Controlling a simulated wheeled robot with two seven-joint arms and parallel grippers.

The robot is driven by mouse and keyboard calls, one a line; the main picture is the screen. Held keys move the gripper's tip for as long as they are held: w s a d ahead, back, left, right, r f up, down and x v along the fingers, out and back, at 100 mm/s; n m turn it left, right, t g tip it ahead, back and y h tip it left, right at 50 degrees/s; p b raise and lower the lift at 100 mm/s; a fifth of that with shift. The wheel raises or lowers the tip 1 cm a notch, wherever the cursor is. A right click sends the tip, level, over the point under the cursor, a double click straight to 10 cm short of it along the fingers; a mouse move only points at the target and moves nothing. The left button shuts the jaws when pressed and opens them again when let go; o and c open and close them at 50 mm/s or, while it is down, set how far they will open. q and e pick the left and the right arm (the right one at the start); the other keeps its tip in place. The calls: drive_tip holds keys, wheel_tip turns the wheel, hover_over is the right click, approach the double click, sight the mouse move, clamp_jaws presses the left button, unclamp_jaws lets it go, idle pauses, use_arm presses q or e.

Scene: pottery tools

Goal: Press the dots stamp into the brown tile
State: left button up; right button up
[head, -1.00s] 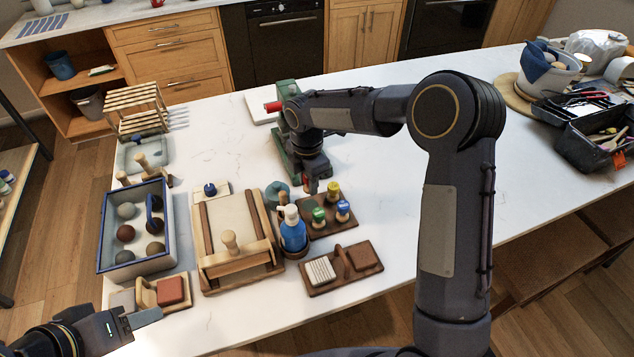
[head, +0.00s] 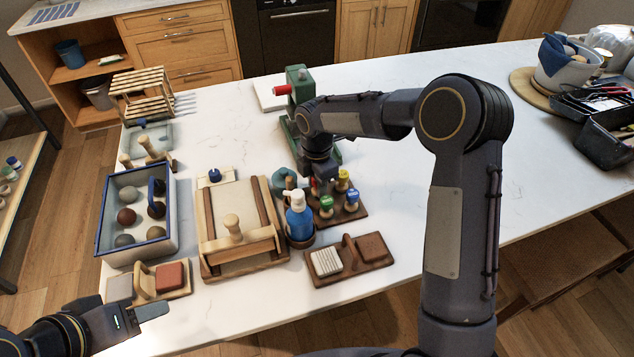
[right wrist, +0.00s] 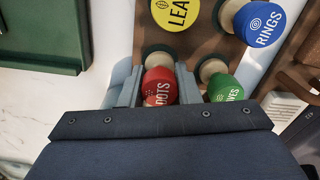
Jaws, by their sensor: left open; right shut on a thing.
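The red dots stamp (right wrist: 160,87) sits between the fingers of my right gripper (right wrist: 156,88) in the right wrist view; its label is partly covered. In the head view, my right gripper (head: 317,186) is over the back left of the wooden stamp rack (head: 352,216) and mostly hides the red stamp. I cannot tell whether the stamp is lifted off the rack. A dark brown tile (head: 372,246) lies on the right side of a wooden tray with a handle, in front of the rack. My left gripper (head: 152,311) is open and empty at the table's front left.
Yellow (head: 343,178), green (head: 326,203) and blue (head: 351,198) stamps stand close by. A blue spray bottle (head: 299,222) is left of the rack. A pale ribbed tile (head: 326,262) shares the brown tile's tray. A reddish tile (head: 170,276) lies further left.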

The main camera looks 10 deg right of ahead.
drive_tip(key=shift+f, duration=0.35)
drive_tip(key=o, duration=1.1)
drive_tip(key=shift+o, duration=0.2)
drive_tip(key=shift+r, duration=0.1)
